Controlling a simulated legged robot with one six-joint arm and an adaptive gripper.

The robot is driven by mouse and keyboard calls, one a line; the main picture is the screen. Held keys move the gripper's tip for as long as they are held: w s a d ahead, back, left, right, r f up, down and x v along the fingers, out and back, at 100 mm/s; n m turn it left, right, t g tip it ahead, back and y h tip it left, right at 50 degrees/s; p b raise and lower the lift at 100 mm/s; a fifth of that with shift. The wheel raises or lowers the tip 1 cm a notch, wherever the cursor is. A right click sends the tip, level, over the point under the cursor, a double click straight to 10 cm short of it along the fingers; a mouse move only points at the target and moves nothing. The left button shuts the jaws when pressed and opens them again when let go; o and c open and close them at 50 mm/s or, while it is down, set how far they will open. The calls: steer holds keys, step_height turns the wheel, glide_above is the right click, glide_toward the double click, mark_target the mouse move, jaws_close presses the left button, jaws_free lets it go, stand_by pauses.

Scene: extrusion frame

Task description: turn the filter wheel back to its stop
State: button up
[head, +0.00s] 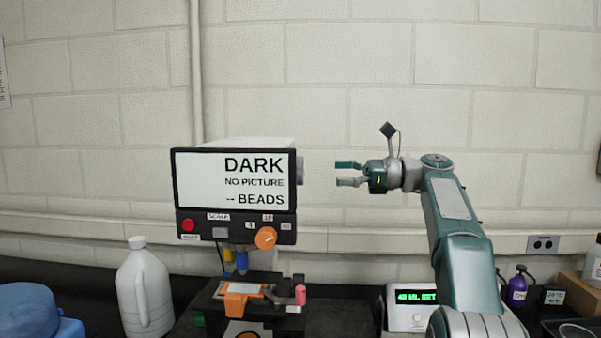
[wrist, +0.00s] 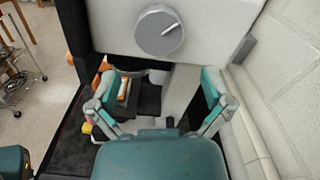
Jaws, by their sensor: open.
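A round grey wheel (wrist: 160,32) with a white line mark sits on the side face of the microscope (wrist: 215,25) in the wrist view; I take it as the filter wheel. Its mark points up and to the right. In the head view the wheel (head: 300,170) shows edge-on at the right side of the screen housing. My gripper (head: 342,174) is open and empty, level with the wheel and a short gap to its right. In the wrist view my gripper's fingers (wrist: 160,78) are spread wide, below the wheel in the picture, and do not touch it.
The microscope screen (head: 235,180) reads "DARK, NO PICTURE, -- BEADS". An orange knob (head: 265,238) is on its front, above the stage with an orange holder (head: 240,290). A white jug (head: 145,285) stands left, a display box (head: 408,308) right. The wall is close behind.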

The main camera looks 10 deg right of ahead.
mark_target(301, 172)
steer(key=x, duration=0.8)
steer(key=shift+a+f, duration=0.1)
steer(key=c, duration=0.9)
